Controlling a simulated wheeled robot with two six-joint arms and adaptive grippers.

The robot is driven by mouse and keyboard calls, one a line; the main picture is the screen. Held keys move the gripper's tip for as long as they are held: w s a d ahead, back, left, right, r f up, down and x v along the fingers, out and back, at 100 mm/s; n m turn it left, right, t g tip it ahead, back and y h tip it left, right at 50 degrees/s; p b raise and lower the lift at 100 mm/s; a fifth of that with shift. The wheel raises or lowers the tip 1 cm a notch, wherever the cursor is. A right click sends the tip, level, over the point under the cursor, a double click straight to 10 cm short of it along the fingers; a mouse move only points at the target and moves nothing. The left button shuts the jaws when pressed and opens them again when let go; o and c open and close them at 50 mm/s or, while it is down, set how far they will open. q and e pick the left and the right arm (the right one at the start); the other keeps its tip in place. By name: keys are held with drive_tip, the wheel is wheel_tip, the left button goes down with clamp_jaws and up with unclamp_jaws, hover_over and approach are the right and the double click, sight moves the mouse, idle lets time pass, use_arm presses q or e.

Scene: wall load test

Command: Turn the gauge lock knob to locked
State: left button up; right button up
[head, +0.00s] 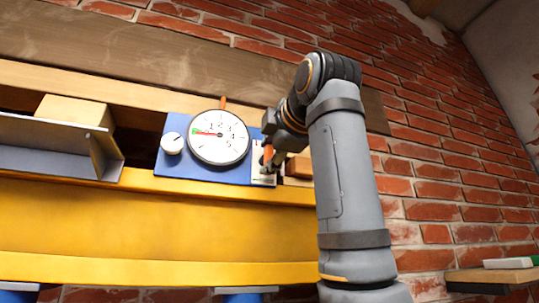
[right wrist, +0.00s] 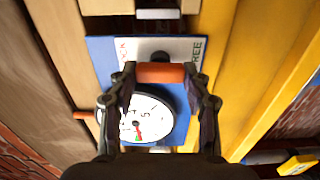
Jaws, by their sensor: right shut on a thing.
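The gauge (head: 219,137) is a round white dial on a blue plate (head: 190,173), its red needle pointing left by a green mark. The lock knob is an orange bar (head: 268,153) at the plate's right end, by a white label. In the right wrist view the orange bar (right wrist: 160,73) lies crosswise between my fingers. The label (right wrist: 188,48) there reads FREE at right, with partly hidden red lettering at left. My right gripper (head: 268,160) is shut on the knob; it also shows in the right wrist view (right wrist: 160,76). My left gripper is out of view.
A white round knob (head: 172,143) sits left of the dial. The plate is mounted between a yellow beam (head: 190,228) and a wooden board (head: 150,62) on a brick wall (head: 440,130). A grey metal angle (head: 60,142) stands at left. A small shelf (head: 490,279) is at lower right.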

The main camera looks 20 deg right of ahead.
drive_tip(key=shift+f, duration=0.1)
idle(0.5)
drive_tip(key=o, duration=1.2)
drive_tip(key=shift+c, duration=0.2)
drive_tip(key=shift+s, duration=0.1)
drive_tip(key=s, duration=1.2)
drive_tip(key=shift+d, duration=0.15)
drive_tip(key=shift+w, duration=0.1)
